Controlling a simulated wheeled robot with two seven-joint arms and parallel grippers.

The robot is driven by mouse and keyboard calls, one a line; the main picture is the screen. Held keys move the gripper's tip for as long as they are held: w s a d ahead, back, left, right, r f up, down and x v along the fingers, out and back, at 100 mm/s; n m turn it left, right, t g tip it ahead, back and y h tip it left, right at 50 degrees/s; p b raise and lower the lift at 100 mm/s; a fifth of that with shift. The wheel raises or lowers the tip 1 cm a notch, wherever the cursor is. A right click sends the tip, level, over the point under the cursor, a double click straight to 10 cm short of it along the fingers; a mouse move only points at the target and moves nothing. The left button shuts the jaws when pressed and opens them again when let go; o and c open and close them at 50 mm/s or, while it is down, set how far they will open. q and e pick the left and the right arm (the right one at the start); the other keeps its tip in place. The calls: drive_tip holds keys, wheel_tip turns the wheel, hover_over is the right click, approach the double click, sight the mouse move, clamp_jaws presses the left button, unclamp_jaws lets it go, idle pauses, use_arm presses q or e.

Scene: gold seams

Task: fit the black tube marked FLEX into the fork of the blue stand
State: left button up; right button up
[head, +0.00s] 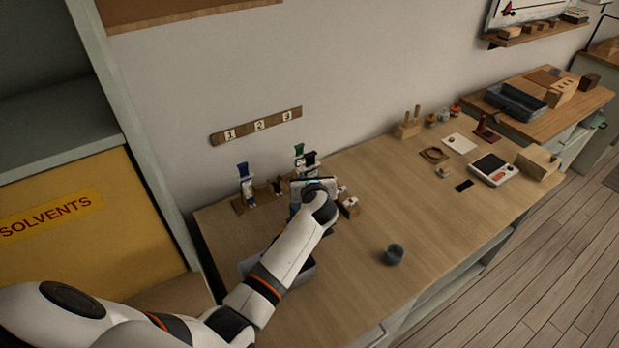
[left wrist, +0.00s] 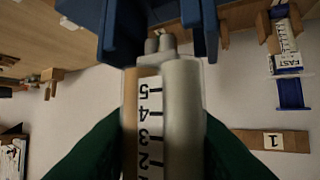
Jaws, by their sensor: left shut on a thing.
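My left gripper (head: 314,184) is shut on a twin-barrel tube (left wrist: 182,110) at the back of the bench. The tube has a tan barrel, a pale barrel and a scale strip. No name is readable on it, and dark green shapes flank it on both sides. In the left wrist view its nozzle end appears between the two prongs of the blue stand (left wrist: 204,25). I cannot tell whether it is seated. The stand is mostly hidden behind my gripper in the head view. A blue-ended tube marked FAST (left wrist: 287,50) stands upright beside. My right gripper is not in view.
A wall strip (head: 256,126) numbered 1, 2, 3 hangs behind. A grey bin (head: 298,277) sits under my left forearm. A dark round cup (head: 395,254) stands front right. A wooden block (head: 349,206) is right of my gripper. The bench middle is largely clear.

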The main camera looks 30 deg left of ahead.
use_arm(q)
drive_tip(key=shift+f+p, duration=0.35)
drive_tip(key=shift+f, duration=0.55)
idle(1.4)
drive_tip(key=o, duration=1)
drive_tip(key=shift+o, duration=0.2)
drive_tip(key=shift+f, duration=0.2)
drive_tip(key=shift+o, duration=0.6)
